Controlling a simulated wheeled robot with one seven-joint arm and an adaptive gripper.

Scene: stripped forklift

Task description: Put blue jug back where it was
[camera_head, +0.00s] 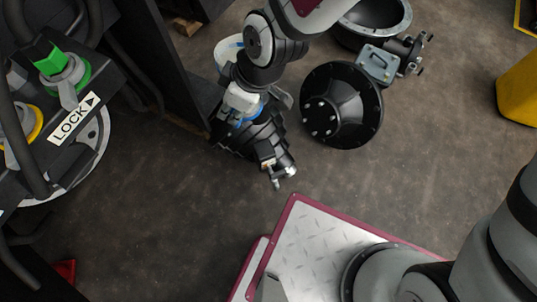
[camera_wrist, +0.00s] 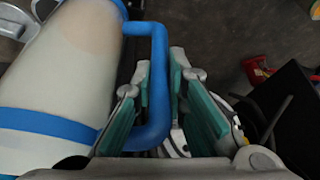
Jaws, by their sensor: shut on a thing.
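The blue jug is a pale, cream-white cylinder with blue bands and a blue handle. In the wrist view the jug (camera_wrist: 65,75) fills the left side, lying slanted in the picture. My gripper (camera_wrist: 160,68) has its two teal-padded fingers on either side of the blue handle, shut on it. In the head view a pale part of the jug with a blue rim (camera_head: 229,50) shows beside my arm. My arm hides the rest of it, and I cannot make out the fingers on the handle there.
A dark panel with a LOCK label (camera_head: 73,118) and a green knob stands at the left. A black flanged hub (camera_head: 342,105) lies on the floor to the right of my arm. A yellow object (camera_head: 518,88) stands at the right edge. Bare floor (camera_head: 165,215) shows at centre left.

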